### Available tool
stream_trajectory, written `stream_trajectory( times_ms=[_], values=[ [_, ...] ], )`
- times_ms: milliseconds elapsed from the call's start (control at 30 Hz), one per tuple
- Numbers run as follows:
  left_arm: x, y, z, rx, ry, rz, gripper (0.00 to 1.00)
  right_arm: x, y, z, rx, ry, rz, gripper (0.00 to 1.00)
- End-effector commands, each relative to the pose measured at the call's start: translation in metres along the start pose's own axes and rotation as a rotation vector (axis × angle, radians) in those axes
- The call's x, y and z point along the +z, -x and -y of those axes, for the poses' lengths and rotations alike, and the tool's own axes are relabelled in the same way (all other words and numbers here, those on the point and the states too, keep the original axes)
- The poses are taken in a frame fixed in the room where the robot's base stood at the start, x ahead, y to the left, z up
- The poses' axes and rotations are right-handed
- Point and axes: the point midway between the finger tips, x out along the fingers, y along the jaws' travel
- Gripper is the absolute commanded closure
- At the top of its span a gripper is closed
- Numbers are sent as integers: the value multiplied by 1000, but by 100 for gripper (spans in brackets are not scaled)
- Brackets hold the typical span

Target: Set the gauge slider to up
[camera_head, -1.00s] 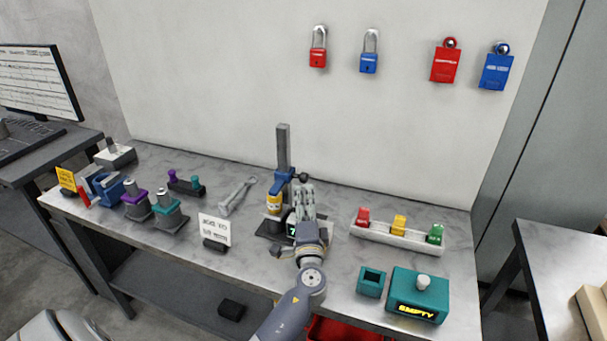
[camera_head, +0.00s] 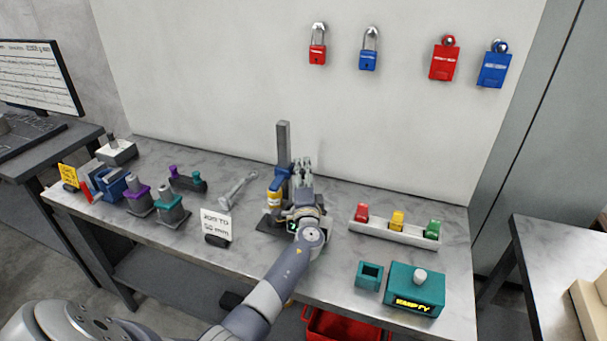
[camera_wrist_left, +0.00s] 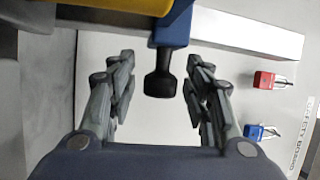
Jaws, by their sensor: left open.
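The gauge stands on the bench as a tall grey post (camera_head: 284,145) with a blue slider (camera_head: 279,180) and a yellow part (camera_head: 274,199) low on it. In the left wrist view, the blue slider (camera_wrist_left: 172,28) carries a dark knob (camera_wrist_left: 160,80) that lies between the two fingers, with gaps on both sides. My left gripper (camera_head: 302,166) is open beside the post, its fingers partly covering the slider's right side in the head view. It also shows in the left wrist view (camera_wrist_left: 158,88). My right gripper is not in view.
A white tray (camera_head: 390,236) with red, yellow and green blocks lies right of the gauge. A teal box marked EMPTY (camera_head: 412,290) stands at the front right. A sign (camera_head: 216,225) and a wrench (camera_head: 238,188) are to the left. Padlocks (camera_head: 318,52) hang on the wall.

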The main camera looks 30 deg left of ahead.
Motion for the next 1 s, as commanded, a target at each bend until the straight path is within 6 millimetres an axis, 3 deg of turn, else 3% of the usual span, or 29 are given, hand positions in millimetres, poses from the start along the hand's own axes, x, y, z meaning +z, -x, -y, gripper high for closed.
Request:
stream_trajectory(
  times_ms=[33,200,233,433,733,1000],
  values=[
    [0,0,0,0,0,0,59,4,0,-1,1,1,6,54],
    [0,0,0,0,0,0,97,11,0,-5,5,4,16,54],
    [0,0,0,0,0,0,100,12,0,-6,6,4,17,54],
    [-1,-1,8,-1,3,0,100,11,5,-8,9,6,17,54],
    [-9,-10,82,-5,4,0,100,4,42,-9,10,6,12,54],
    [-11,-13,104,-3,2,-1,100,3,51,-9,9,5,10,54]
  ],
)
